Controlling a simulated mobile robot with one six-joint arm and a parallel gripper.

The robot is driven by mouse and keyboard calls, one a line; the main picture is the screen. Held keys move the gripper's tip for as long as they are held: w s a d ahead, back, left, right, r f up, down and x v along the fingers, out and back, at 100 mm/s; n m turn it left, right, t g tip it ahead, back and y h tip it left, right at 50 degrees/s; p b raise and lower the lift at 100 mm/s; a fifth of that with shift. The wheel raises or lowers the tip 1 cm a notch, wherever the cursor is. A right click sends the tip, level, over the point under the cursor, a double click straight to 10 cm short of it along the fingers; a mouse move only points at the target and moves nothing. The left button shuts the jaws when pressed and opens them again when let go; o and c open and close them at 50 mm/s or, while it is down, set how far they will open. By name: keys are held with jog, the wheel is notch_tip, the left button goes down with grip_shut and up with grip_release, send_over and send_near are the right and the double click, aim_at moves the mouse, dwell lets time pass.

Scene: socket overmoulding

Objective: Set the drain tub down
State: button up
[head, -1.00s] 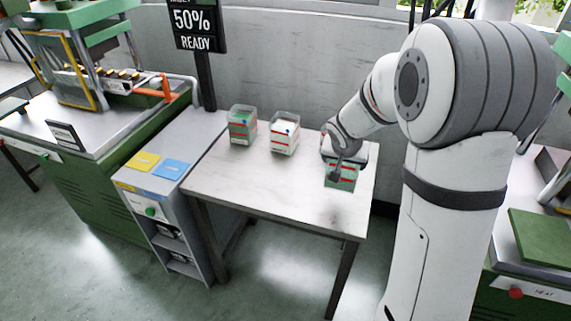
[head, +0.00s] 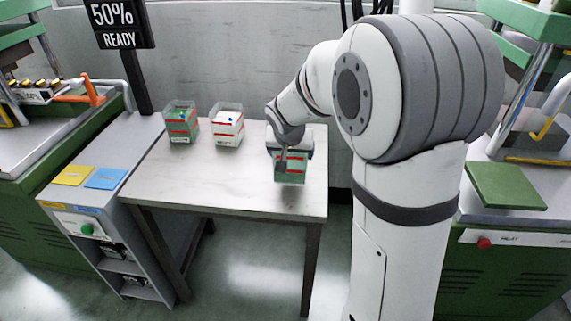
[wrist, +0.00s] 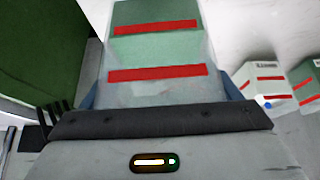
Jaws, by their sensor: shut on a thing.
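The drain tub (head: 291,170) is a clear box with green contents and red bands. My gripper (head: 284,158) is shut on it at the right end of the white table (head: 210,190). In the wrist view the tub (wrist: 158,45) fills the top middle, upright between the dark blue fingers of my gripper (wrist: 160,92). The head view does not clearly show whether its base touches the tabletop or hangs just above it. My wrist hides part of the tub's top.
Two similar tubs, one with green contents (head: 181,127) and one with white contents (head: 227,130), stand at the table's back left. A grey cabinet (head: 75,196) adjoins the left side. The table's front middle is bare. A green press with a pad (head: 505,185) stands right.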

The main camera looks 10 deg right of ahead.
jog(key=shift+f+b, duration=0.3)
jog(key=shift+f, duration=1.5)
jog(key=shift+f+b, duration=0.25)
jog(key=shift+b, duration=0.05)
jog(key=o, duration=1.1)
jog(key=shift+r+p, duration=0.2)
jog(key=shift+p, duration=0.1)
